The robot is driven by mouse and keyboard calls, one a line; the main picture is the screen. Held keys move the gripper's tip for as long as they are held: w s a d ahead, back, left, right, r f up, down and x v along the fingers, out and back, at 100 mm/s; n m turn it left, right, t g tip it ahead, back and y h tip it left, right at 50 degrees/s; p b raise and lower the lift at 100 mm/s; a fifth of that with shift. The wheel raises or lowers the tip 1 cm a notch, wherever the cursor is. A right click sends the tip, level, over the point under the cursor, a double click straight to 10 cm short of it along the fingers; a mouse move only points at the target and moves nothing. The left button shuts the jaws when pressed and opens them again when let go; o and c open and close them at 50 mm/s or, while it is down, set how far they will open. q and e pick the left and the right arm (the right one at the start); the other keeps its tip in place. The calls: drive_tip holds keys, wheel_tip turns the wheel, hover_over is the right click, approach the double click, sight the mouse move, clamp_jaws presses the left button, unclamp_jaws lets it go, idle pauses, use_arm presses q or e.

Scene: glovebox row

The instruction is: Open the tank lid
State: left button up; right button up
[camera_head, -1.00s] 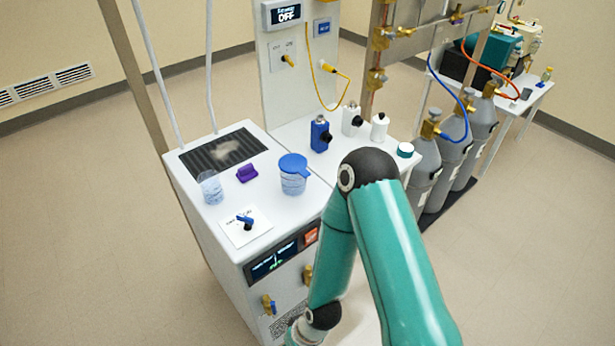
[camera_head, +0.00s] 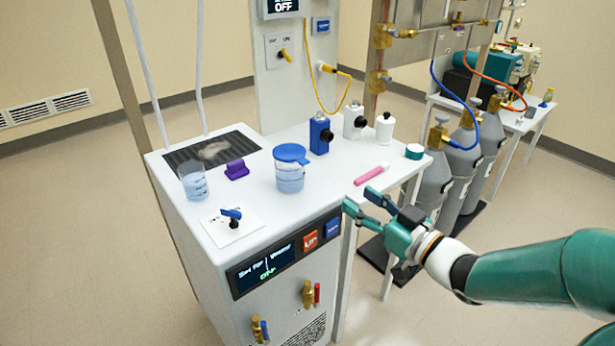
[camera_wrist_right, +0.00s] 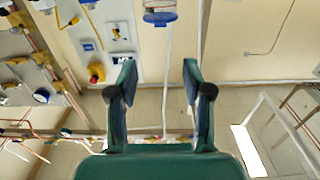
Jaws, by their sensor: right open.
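A clear tank of bluish liquid (camera_head: 290,179) stands upright on the white bench top. Its blue lid (camera_head: 291,152) lies flat over its mouth, with a small tab at the right. My right gripper (camera_head: 360,200) is open and empty beside the bench's front right edge, to the right of the tank and apart from it. In the right wrist view the two fingers (camera_wrist_right: 160,70) stand wide apart with nothing between them. A blue rounded thing (camera_wrist_right: 160,18) shows beyond them at the top, and I cannot tell whether it is the lid. My left gripper is out of view.
A clear beaker (camera_head: 194,181), a purple block (camera_head: 237,169) and a blue-handled valve (camera_head: 232,217) are left of the tank. Gas cylinders (camera_head: 462,165) stand beyond the bench.

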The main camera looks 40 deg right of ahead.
drive_tip(key=p, duration=0.2)
approach(292, 154)
drive_tip(key=w, duration=0.5)
drive_tip(key=shift+f, duration=0.25)
drive_tip(key=shift+d, duration=0.1)
clamp_jaws()
